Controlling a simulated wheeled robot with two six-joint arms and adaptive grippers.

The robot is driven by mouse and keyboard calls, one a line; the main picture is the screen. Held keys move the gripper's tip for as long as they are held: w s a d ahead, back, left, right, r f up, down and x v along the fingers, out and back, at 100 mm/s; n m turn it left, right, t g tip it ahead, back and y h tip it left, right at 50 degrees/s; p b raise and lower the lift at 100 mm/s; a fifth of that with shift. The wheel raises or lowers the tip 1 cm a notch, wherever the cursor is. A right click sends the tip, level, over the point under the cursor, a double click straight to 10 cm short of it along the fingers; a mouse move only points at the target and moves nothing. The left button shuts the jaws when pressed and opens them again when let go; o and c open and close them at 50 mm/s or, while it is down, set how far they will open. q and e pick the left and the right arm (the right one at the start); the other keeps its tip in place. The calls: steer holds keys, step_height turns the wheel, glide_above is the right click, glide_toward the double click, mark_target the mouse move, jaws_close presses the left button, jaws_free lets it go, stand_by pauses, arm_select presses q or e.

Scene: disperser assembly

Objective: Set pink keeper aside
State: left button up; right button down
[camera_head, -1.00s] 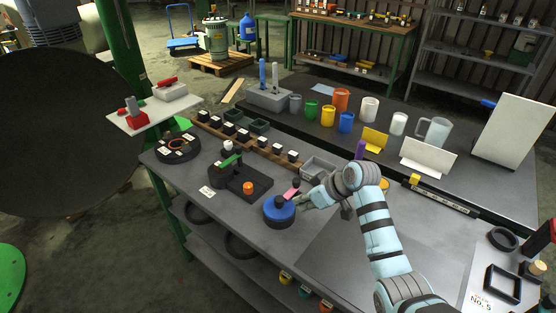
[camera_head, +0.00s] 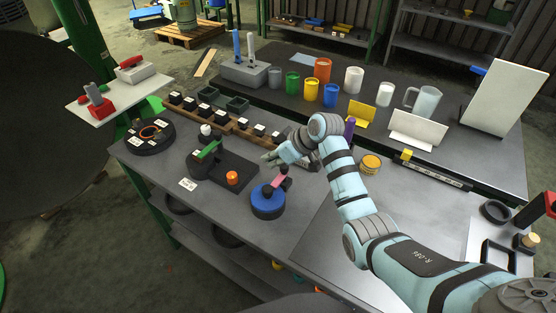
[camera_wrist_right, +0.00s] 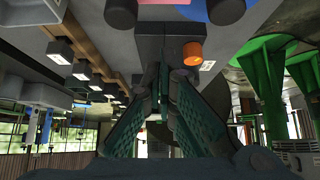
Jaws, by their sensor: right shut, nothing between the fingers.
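The pink keeper (camera_head: 279,182) lies on top of the round blue part (camera_head: 268,203), next to a small dark post or knob, at the front middle of the bench. In the right wrist view, pink (camera_wrist_right: 178,2) and blue (camera_wrist_right: 224,10) show at the top edge, cut off. My right gripper (camera_head: 268,158) is shut and empty. It hangs beyond the blue part, apart from the keeper, with its fingers pointing left toward the black fixture with the green lever (camera_head: 208,150). My left gripper is not in view.
An orange knob (camera_head: 232,178) stands on the black fixture, left of the blue part. A wooden rail (camera_head: 228,122) with several black blocks runs behind. Coloured cups and a yellow card (camera_head: 361,115) stand farther back. The grey mat (camera_head: 335,225) at the right front is mostly clear.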

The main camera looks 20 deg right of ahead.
mark_target(280, 178)
steer(key=b+x, duration=0.1)
steer(key=x, duration=0.6)
steer(key=shift+w+d+b, duration=0.15)
steer(key=shift+b, duration=0.15)
steer(key=s+d+p, duration=0.2)
steer(key=s, duration=0.1)
steer(key=shift+s+d+r, duration=0.1)
steer(key=shift+r, duration=0.25)
steer(key=shift+s+d, duration=0.2)
steer(key=shift+f, duration=0.1)
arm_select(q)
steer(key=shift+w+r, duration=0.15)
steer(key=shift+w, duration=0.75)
arm_select(e)
steer(key=shift+f, duration=0.15)
steer(key=shift+w, duration=0.1)
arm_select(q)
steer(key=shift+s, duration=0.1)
arm_select(e)
steer(key=shift+d, duration=0.1)
